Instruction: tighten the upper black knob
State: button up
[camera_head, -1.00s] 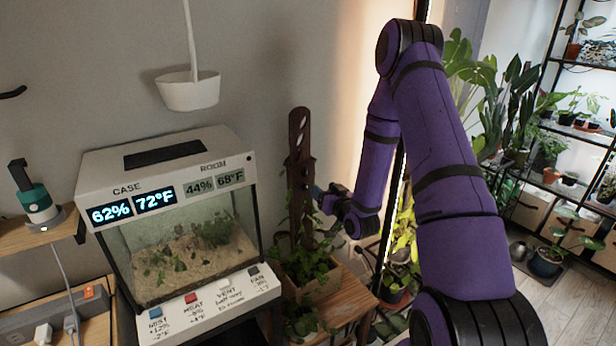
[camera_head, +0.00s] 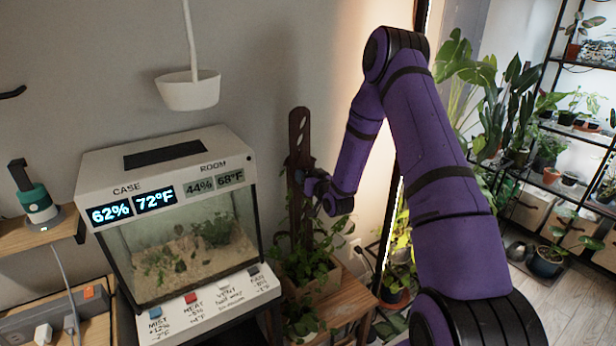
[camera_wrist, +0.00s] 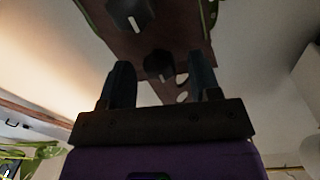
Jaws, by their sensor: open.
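The dark brown slotted plank (camera_head: 299,130) stands upright in the planter at the middle of the head view. In the wrist view, which looks upside down, the plank (camera_wrist: 178,35) carries two black knobs with pale pointer marks. The upper black knob (camera_wrist: 158,66) appears between my fingers, lower in that picture. The lower black knob (camera_wrist: 127,14) is at the top edge. My gripper (camera_wrist: 162,72) is open, with one finger on each side of the upper knob in the picture; I cannot tell whether they touch it. In the head view my gripper (camera_head: 308,183) is at the plank's right side.
A glass terrarium case (camera_head: 185,250) with displays and buttons stands left of the plank. A white lamp (camera_head: 188,92) hangs above it. Leafy vines (camera_head: 305,262) grow around the plank's base on a wooden stand (camera_head: 350,295). Plant shelves stand at the right.

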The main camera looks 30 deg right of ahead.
jog(key=c, duration=0.9)
jog(key=shift+d+f+m+y, duration=0.1)
jog(key=shift+m+y, duration=0.4)
jog(key=shift+m, duration=6.7)
jog(key=shift+d+m+y, duration=0.1)
jog(key=shift+m+y, duration=0.4)
jog(key=shift+m, duration=6.7)
